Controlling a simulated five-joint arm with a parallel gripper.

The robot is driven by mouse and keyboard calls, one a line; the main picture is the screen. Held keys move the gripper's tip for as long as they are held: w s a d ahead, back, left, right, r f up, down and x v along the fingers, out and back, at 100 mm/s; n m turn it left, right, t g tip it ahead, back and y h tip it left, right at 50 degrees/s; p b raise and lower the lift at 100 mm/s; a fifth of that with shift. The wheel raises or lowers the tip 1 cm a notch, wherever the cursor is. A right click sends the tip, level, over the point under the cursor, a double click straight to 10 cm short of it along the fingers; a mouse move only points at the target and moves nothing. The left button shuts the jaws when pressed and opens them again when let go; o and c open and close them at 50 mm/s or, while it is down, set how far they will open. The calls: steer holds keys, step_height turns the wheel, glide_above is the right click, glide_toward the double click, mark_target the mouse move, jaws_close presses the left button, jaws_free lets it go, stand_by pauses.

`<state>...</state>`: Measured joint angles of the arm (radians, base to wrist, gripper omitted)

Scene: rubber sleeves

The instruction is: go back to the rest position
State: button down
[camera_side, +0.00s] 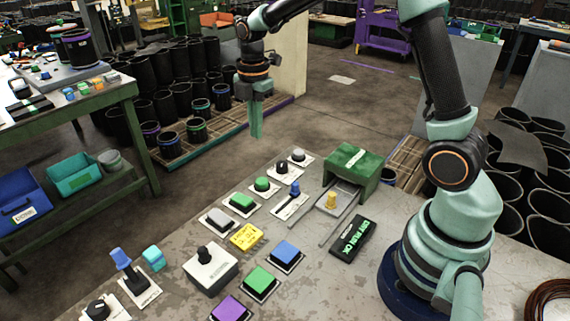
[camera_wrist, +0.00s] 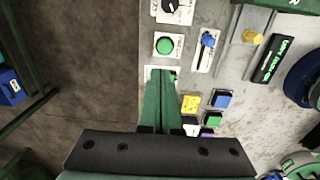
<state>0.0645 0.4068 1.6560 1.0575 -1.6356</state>
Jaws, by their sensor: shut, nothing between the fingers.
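My gripper (camera_side: 257,120) is shut and empty. In the side view it hangs pointing down, up in the air by the far left edge of the workbench (camera_side: 305,265). In the wrist view my gripper (camera_wrist: 168,78) shows as two green fingers close together. They cover part of a button plate on the bench below. Nothing is held and the fingers touch nothing that I can see.
The bench carries buttons, a joystick box (camera_side: 211,264), a slider (camera_side: 291,199) with a blue knob, a green housing (camera_side: 352,168) with a drawer, and a black display (camera_side: 353,239). Black rubber sleeves (camera_side: 170,105) stand behind. A green table (camera_side: 70,120) is at left.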

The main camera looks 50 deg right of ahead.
steer(key=shift+r, duration=0.1)
steer(key=s+a+r+m+t, duration=0.1)
steer(key=s+r+m, duration=0.3)
steer(key=s+m, duration=0.4)
steer(key=s+a+r+m+t, duration=0.2)
steer(key=s+r+m+t, duration=0.2)
steer(key=s+m, duration=0.4)
steer(key=shift+r+m, duration=0.6)
steer(key=shift+m, duration=0.4)
stand_by(0.8)
